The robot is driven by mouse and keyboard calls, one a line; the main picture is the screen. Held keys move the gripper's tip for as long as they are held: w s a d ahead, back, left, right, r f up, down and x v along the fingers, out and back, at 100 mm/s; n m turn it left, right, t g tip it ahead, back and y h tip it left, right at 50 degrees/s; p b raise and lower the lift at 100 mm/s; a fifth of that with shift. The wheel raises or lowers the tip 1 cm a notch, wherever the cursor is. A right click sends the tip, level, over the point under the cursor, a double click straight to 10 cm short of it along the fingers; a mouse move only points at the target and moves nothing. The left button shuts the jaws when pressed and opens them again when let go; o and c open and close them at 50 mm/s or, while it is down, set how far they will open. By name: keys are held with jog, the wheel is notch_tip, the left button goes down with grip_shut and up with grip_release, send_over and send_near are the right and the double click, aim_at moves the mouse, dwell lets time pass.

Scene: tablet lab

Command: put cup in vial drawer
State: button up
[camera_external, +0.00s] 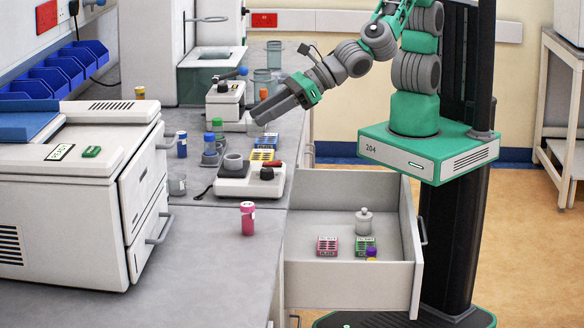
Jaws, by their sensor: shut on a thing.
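My gripper (257,114) is over the far part of the bench, shut on a small pale thing at its fingertips. That thing is probably the cup, but it is largely hidden and hard to tell from the equipment behind. The open drawer (345,285) juts out from the bench to the right, below and nearer than my gripper. In it are a pink rack (327,246), a green rack (365,246), a white lidded jar (363,221) and a purple-capped vial (371,254).
A pink vial (247,218) stands nearer. The drawer's near left floor is bare.

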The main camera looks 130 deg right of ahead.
jog(key=s+a+f+n+y, duration=0.2)
jog(key=s+a, duration=0.1)
jog(key=a, duration=0.1)
jog(key=w+d+r+m+g+h+b, duration=0.1)
jog(key=d+r+m+g+h+b, duration=0.15)
jog(key=d+m+h, duration=0.9)
jog(key=s+d+m+g+y, duration=0.15)
jog(key=s+d+g, duration=0.3)
jog(key=d, duration=0.55)
jog(key=s+d+m+g+y, duration=0.1)
jog(key=s+d+m+g, duration=0.3)
jog(key=d, duration=0.6)
jog(key=shift+n+g, duration=0.4)
jog(key=shift+g, duration=0.2)
jog(key=w+d+f, duration=0.3)
jog(key=w+d+f+p, duration=0.1)
jog(key=w+d+f, duration=0.1)
jog(key=w+f, duration=0.1)
jog(key=w+d+f, duration=0.3)
jog(key=w, duration=0.1)
jog(key=shift+w+d+f, duration=0.15)
jog(key=shift+d+f, duration=0.05)
jog(key=shift+d, duration=0.1)
notch_tip(320, 180, down, 4)
jog(key=shift+w+d+r+p, duration=0.15)
jog(key=shift+r+p, duration=0.1)
jog(key=shift+p, duration=0.4)
